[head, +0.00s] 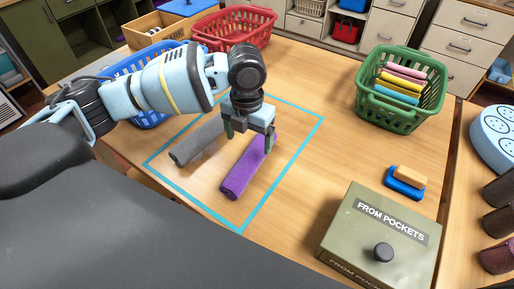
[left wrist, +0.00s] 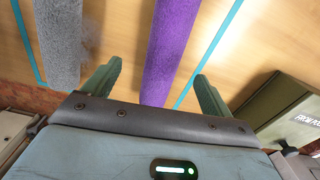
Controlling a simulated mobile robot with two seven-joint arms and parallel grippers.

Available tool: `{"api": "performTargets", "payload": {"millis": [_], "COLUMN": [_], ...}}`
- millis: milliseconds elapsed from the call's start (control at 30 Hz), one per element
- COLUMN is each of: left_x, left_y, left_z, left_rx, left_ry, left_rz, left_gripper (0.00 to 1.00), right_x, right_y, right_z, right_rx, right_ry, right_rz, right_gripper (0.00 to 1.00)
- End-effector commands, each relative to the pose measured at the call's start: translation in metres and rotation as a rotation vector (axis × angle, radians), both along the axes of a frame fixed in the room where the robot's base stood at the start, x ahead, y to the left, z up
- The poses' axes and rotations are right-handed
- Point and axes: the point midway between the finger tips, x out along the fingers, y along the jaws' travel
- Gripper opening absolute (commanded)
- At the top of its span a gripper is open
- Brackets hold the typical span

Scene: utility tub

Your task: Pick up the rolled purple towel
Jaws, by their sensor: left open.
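The rolled purple towel (head: 244,172) lies on the wooden table inside a teal tape outline, slanting from lower left to upper right. My left gripper (head: 249,133) is open over its far part and hides some of it. In the left wrist view the purple towel (left wrist: 170,50) runs between the two spread fingers (left wrist: 158,82), apart from both. Whether the fingertips reach down beside it I cannot tell. A rolled grey towel (head: 197,142) lies to the left of the purple one, and it also shows in the left wrist view (left wrist: 60,40). My right gripper is not in view.
A green box marked "FROM POCKETS" (head: 375,240) stands at the front right. A green basket (head: 400,115) with folded cloths is at the right. A red basket (head: 235,35) and a blue basket (head: 150,112) stand behind.

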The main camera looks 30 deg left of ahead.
Motion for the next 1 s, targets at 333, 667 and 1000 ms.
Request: {"api": "performTargets", "payload": {"millis": [333,667,1000], "left_x": [0.000,-0.001,-0.001], "left_y": [0.000,-0.002,-0.004], "left_z": [-0.021,-0.038,-0.077], "left_rx": [0.000,0.000,-0.001], "left_ry": [0.002,0.000,-0.001], "left_rz": [0.001,0.000,0.000], "left_gripper": [0.85,0.85,0.85], "right_x": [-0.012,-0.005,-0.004], "right_y": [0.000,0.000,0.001], "right_z": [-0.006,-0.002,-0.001], "right_rx": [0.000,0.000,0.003], "right_ry": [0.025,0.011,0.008], "right_rz": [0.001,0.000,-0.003], "right_gripper": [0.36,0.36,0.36]}}
